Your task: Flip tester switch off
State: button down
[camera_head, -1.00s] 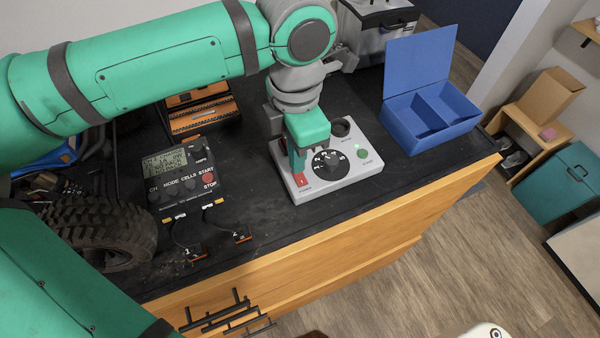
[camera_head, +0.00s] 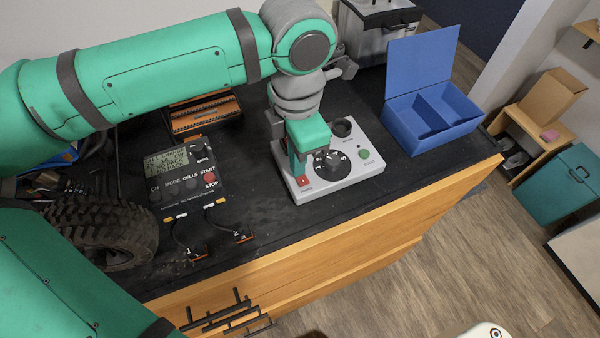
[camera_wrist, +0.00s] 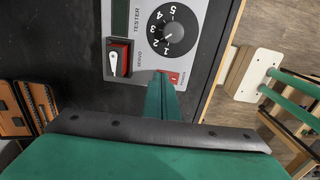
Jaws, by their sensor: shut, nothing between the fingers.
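The tester (camera_head: 335,187) is a light grey box on the black bench top, with a black numbered dial (camera_head: 330,163) and a green button (camera_head: 364,154). Its small red switch (camera_head: 304,181) sits at the front left corner. In the wrist view the tester (camera_wrist: 122,70) is at the top, with the red switch (camera_wrist: 174,77) at its near right edge. My gripper (camera_head: 299,172) is shut and empty, pointing down at the switch. In the wrist view its green fingertips (camera_wrist: 161,82) are right beside the switch and partly cover it; I cannot tell whether they touch.
A black charger (camera_head: 183,175) stands left of the tester, with a tyre (camera_head: 110,225) beyond it. An open blue box (camera_head: 430,118) stands to the right. A red servo (camera_wrist: 119,55) sits in the tester in the wrist view.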

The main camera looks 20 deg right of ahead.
jog(key=shift+d+r, duration=0.2)
jog(key=shift+r, duration=3.35)
